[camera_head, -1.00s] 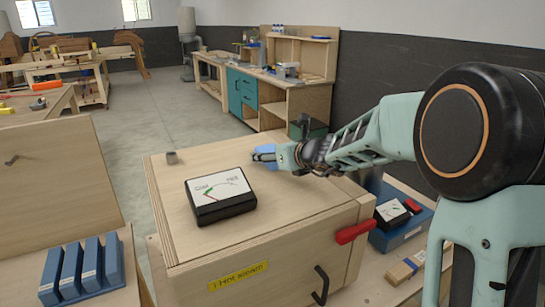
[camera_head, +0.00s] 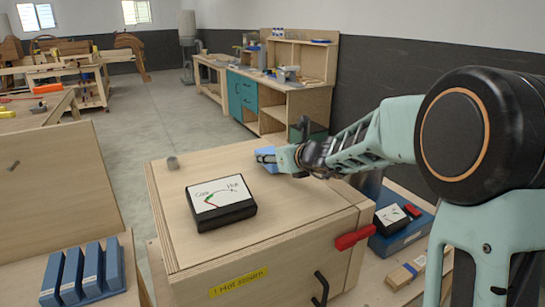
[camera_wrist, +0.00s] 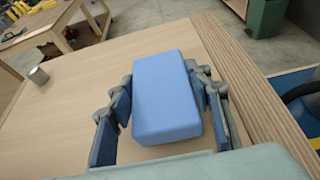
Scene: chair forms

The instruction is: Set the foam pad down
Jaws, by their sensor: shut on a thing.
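The foam pad (camera_wrist: 166,95) is a light blue block. In the wrist view it sits between the two fingers of my gripper (camera_wrist: 165,100), which is shut on it. In the head view the pad (camera_head: 264,155) shows as a small blue patch at the left of my gripper (camera_head: 280,158), over the far right part of the wooden box top (camera_head: 165,205). My gripper hides part of it. The pad is low over the wooden top; I cannot tell whether it touches it.
A gauge marked Cool and Hot (camera_head: 220,202) sits on the box top, with a small grey cylinder (camera_head: 172,162) behind it. Blue blocks (camera_head: 82,274) stand at lower left.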

